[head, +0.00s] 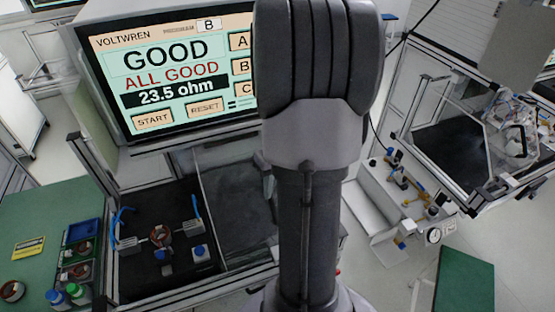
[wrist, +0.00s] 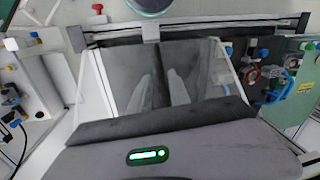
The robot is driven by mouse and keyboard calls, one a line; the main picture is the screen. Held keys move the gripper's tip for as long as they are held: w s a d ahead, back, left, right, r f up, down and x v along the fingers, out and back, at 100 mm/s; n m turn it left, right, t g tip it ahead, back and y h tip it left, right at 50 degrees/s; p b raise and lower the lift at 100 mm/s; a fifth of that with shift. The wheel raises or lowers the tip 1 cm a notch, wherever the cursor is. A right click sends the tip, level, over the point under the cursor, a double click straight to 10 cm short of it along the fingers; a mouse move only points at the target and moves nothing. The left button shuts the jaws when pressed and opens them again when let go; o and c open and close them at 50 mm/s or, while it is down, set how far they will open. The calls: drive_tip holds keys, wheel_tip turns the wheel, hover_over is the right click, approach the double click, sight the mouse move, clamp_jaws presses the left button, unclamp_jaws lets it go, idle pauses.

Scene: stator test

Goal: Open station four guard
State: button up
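A clear guard panel (wrist: 112,76) with pale side edges fills the middle of the wrist view, in front of the test bay. In the head view, a grey see-through panel (head: 232,205) covers the right part of the bay under the screen, partly hidden by my arm. No station number is readable. My gripper (wrist: 159,76) shows as two pale fingers, apart, over the panel area. Whether they are in front of the panel or behind it, or touch it, I cannot tell. I see nothing held between them. In the head view my arm hides the gripper.
A screen (head: 165,75) reading GOOD stands above the bay. The fixture (head: 160,236) with blue-handled clamps is left of the panel, beside a green table (head: 40,205). Another framed station (head: 450,150) and a white bench (head: 395,190) with valves stand at right.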

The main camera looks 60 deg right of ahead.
wheel_tip(320, 180, up, 10)
drive_tip(key=d+p, duration=0.1)
drive_tip(key=p, duration=0.1)
drive_tip(key=shift+s+r, duration=0.2)
drive_tip(key=shift+s, duration=0.1)
